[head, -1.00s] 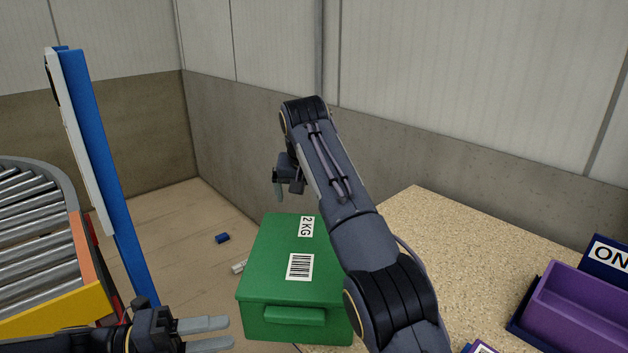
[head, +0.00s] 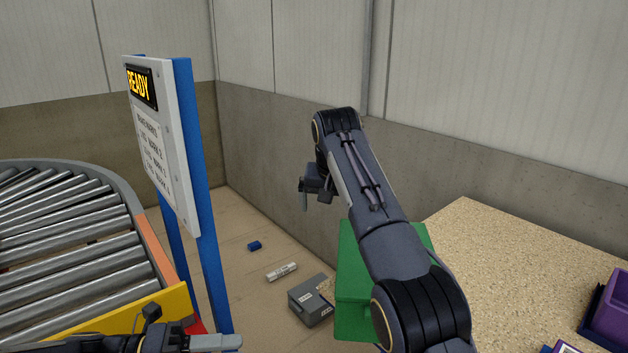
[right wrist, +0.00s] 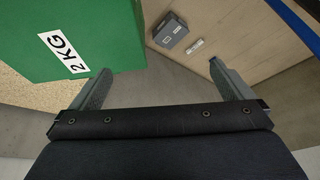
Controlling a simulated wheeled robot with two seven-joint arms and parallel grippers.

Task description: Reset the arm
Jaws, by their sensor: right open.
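My right arm reaches up across the middle of the head view, with its gripper (head: 304,194) at the far end, held in the air left of the arm. In the right wrist view the right gripper (right wrist: 155,80) has its two fingers wide apart with nothing between them. My left gripper (head: 215,342) shows at the bottom left of the head view, beside the conveyor; its fingers overlap from this side, so their gap is not clear. A green box (head: 350,290) marked 2 KG is partly hidden behind my right arm; it also shows in the right wrist view (right wrist: 60,30).
A roller conveyor (head: 75,250) curves at the left, beside a READY sign (head: 160,145) on blue posts. A grey box (head: 311,302), a white item (head: 282,272) and a blue block (head: 254,246) lie on the floor. A speckled tabletop (head: 500,260) holds a purple bin (head: 612,310).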

